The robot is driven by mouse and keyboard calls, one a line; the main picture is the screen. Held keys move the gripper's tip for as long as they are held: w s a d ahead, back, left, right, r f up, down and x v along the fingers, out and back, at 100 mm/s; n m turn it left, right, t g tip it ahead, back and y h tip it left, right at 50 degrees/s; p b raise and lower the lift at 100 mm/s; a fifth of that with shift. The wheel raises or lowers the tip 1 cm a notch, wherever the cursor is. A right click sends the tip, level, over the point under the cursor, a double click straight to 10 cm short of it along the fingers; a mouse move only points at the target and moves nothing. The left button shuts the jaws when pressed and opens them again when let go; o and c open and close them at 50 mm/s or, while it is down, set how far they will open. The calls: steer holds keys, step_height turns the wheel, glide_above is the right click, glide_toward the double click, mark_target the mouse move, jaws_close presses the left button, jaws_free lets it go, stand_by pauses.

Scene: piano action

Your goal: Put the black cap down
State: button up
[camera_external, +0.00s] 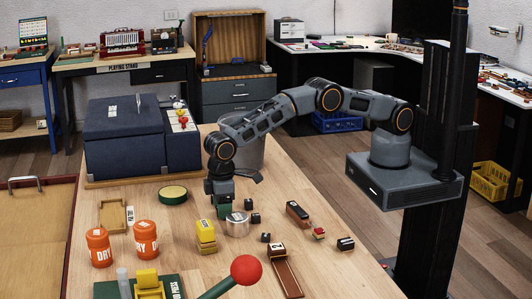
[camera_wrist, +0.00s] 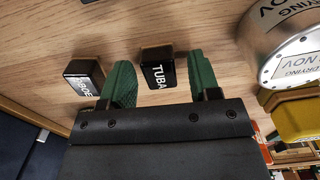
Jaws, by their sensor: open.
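A small block with a black face lettered TUBA (camera_wrist: 158,75) and a tan side lies between the two green fingertips of my gripper (camera_wrist: 159,84) in the wrist view. My gripper is open. In the external view my gripper (camera_external: 223,208) is low over the wooden table, and the block between its fingers is hard to make out. A second black-faced block (camera_wrist: 84,76) lies just left of the left fingertip in the wrist view.
A round metal tin (camera_external: 237,225) stands close by my gripper. Small black blocks (camera_external: 266,238) lie to its right and front. A yellow block (camera_external: 206,236), orange jars (camera_external: 145,239), a green round lid (camera_external: 173,194) and a grey bucket (camera_external: 247,153) are around.

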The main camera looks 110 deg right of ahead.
step_height(320, 180, up, 11)
steer(key=s+d+r+t, duration=0.1)
steer(key=s+d+r, duration=0.55)
steer(key=r, duration=0.35)
steer(key=s+d+r+t, duration=0.1)
steer(key=s+d, duration=0.2)
steer(key=s, duration=0.6)
steer(key=s+d+r, duration=0.2)
steer(key=s+d, duration=0.1)
steer(key=s, duration=0.7)
steer(key=shift+r+t, duration=0.2)
steer(key=shift+t, duration=0.2)
steer(key=shift+o, duration=0.8)
steer(key=s+d+f, duration=0.2)
steer(key=s+f, duration=0.2)
steer(key=s, duration=0.6)
steer(key=shift+s+f+t, duration=0.15)
steer(key=shift+f+t, duration=0.2)
steer(key=shift+t, duration=0.05)
steer(key=shift+o, duration=0.5)
steer(key=shift+s+d+f, duration=0.1)
steer(key=shift+s+f, duration=0.1)
steer(key=shift+s, duration=0.05)
